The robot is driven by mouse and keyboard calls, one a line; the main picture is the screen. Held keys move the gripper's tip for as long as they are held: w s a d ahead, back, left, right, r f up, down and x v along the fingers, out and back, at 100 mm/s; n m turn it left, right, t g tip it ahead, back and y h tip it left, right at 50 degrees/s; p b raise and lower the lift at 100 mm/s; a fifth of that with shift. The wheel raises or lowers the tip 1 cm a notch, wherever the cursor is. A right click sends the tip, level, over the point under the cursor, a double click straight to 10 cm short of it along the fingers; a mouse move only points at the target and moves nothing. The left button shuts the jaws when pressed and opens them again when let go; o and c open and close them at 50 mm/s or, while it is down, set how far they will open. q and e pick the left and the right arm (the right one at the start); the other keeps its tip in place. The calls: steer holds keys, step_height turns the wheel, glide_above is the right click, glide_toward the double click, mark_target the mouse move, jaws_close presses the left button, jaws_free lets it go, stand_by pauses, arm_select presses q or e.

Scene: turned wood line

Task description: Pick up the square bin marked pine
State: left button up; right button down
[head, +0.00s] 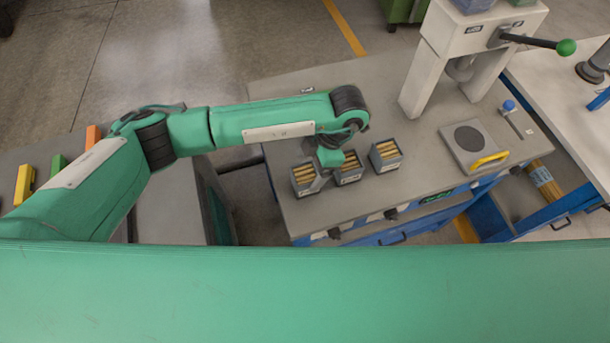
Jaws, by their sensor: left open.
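Three small square grey bins stand in a row on the grey workbench top, each holding several light wooden pieces: a left bin (304,187), a middle bin (348,180) and a right bin (387,164). Their front labels are too small to read, so I cannot tell which is marked pine. My left gripper (322,180) is open and points down over the left and middle bins, partly covering them. I cannot tell whether it touches either bin. The right bin stands clear of it. My right gripper is out of view.
A white press (425,75) with a green-knobbed lever stands at the back of the workbench (400,215). A grey plate with a black disc and yellow handle (488,160) lies to the right. Bench top between the right bin and plate is clear.

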mark_target(302, 181)
arm_select(q)
steer(key=shift+s+a+f, duration=0.1)
steer(key=shift+f, duration=0.05)
steer(key=shift+s+a+f+p, duration=0.1)
steer(key=shift+s+f+p, duration=0.15)
steer(key=shift+p, duration=0.3)
steer(key=p+x, duration=0.2)
steer(key=x, duration=0.2)
steer(key=shift+s, duration=0.15)
steer(key=shift+f, duration=0.15)
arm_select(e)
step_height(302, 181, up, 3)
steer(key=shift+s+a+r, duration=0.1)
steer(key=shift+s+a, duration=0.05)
arm_select(q)
steer(key=c, duration=1.1)
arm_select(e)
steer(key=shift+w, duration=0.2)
arm_select(q)
steer(key=shift+c, duration=0.2)
